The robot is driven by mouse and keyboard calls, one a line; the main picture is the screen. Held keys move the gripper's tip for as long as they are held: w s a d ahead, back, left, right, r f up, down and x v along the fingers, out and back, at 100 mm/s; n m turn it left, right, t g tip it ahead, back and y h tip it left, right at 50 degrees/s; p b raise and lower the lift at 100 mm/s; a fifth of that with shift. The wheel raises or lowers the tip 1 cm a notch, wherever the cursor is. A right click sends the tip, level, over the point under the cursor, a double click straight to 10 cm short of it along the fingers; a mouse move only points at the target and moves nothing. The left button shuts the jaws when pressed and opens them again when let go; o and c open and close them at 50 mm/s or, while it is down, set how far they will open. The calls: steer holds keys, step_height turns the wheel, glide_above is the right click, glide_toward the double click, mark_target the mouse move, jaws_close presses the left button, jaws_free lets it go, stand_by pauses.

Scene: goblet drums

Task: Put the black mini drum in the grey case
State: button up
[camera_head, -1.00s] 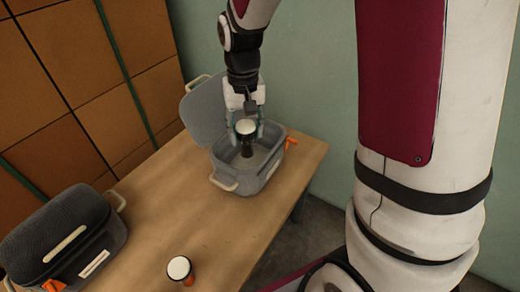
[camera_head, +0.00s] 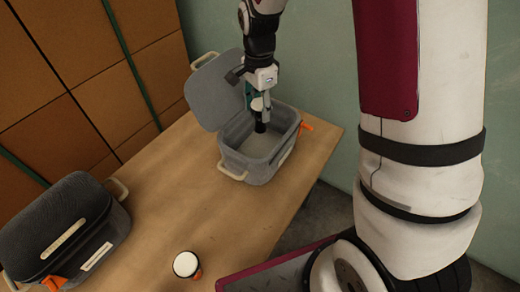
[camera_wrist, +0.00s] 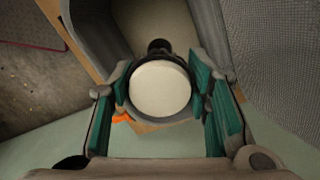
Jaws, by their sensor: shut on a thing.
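The black mini drum (camera_wrist: 160,88) is between the fingers of my gripper (camera_head: 259,103), its pale round head facing the wrist camera. In the head view its dark lower part (camera_head: 261,126) points down over the opening of the grey case, and the fingers hide much of the rest. The grey case (camera_head: 284,146) stands open on the table, lid (camera_head: 213,93) tilted back to the left. My gripper is shut on the drum, over the case's interior. I cannot tell whether the drum touches the case floor.
A closed dark case (camera_head: 60,225) sits at the table's left. Another drum with a white head (camera_head: 186,265) and orange body stands near the front. The wooden table (camera_head: 170,190) is clear between them. Stacked brown boxes (camera_head: 85,70) are behind.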

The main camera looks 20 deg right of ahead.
step_height(320, 180, down, 10)
steer(key=shift+b, duration=1)
steer(key=shift+f, duration=0.2)
steer(key=o, duration=1.1)
steer(key=shift+o, duration=0.3)
steer(key=shift+r, duration=0.1)
